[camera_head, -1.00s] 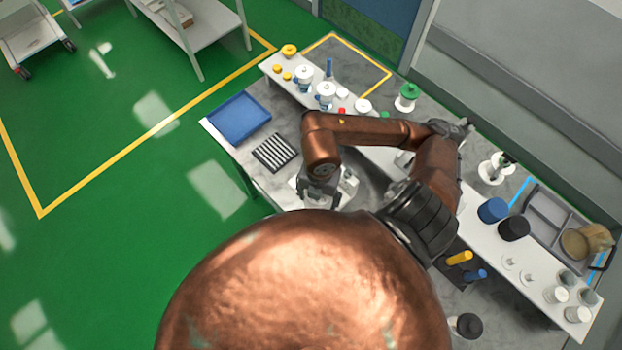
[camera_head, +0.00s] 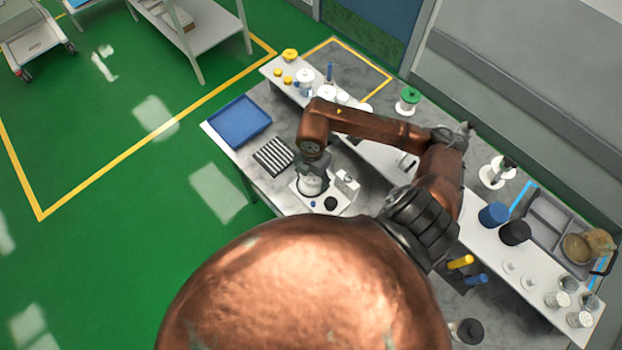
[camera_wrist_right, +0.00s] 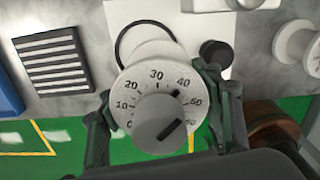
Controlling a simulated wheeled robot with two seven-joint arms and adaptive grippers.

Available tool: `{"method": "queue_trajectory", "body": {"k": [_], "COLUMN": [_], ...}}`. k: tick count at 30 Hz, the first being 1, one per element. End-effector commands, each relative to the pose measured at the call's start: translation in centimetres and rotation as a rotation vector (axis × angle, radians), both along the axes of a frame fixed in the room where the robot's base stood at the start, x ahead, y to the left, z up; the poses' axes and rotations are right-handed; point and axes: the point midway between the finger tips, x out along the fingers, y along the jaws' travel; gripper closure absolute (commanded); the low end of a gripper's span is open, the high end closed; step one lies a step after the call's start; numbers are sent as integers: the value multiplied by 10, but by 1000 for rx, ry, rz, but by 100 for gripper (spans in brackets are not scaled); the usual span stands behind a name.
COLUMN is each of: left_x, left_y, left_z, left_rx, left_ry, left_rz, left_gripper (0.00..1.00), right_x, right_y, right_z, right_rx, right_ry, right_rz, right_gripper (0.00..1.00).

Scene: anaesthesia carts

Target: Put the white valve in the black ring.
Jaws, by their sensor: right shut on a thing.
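My right gripper (camera_wrist_right: 163,105) is shut on the white valve (camera_wrist_right: 143,80), a round dial with printed numbers and a grey knob with a dark mark. In the right wrist view the valve hangs in front of the black ring (camera_wrist_right: 118,43), covering its lower part; the ring's upper arc shows on a white plate. I cannot tell whether the valve touches the ring. In the head view my right gripper (camera_head: 313,173) is over the white plate (camera_head: 345,200), with the valve (camera_head: 310,186) under it. My left gripper is not in view.
A black knob (camera_head: 331,203) sits on the plate beside the valve. A striped black rack (camera_head: 273,154) and a blue tray (camera_head: 240,121) lie left of it. A long white shelf (camera_head: 480,235) with bottles and caps runs behind. Grey tabletop is bare between rack and shelf.

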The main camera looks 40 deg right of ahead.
Motion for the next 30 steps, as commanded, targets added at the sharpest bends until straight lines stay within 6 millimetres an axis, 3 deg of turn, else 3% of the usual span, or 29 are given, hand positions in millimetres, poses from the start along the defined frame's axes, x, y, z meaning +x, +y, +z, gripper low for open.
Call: {"method": "queue_trajectory", "body": {"k": [11, 18, 28, 29, 30], "left_x": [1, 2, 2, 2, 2], "left_y": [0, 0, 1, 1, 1], "left_z": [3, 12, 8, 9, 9], "left_rx": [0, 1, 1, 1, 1], "left_ry": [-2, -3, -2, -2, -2], "left_rz": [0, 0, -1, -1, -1], "left_gripper": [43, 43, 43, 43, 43], "right_x": [21, 20, 21, 20, 20], "right_y": [-9, -9, -9, -9, -9], "right_z": [-28, -56, -61, -61, -60], "right_rx": [1, 1, 0, 0, 0], "right_ry": [0, -1, -2, -1, -1], "right_rz": [-1, 1, 1, 1, 1], "right_gripper": [72, 72, 72, 39, 36]}}
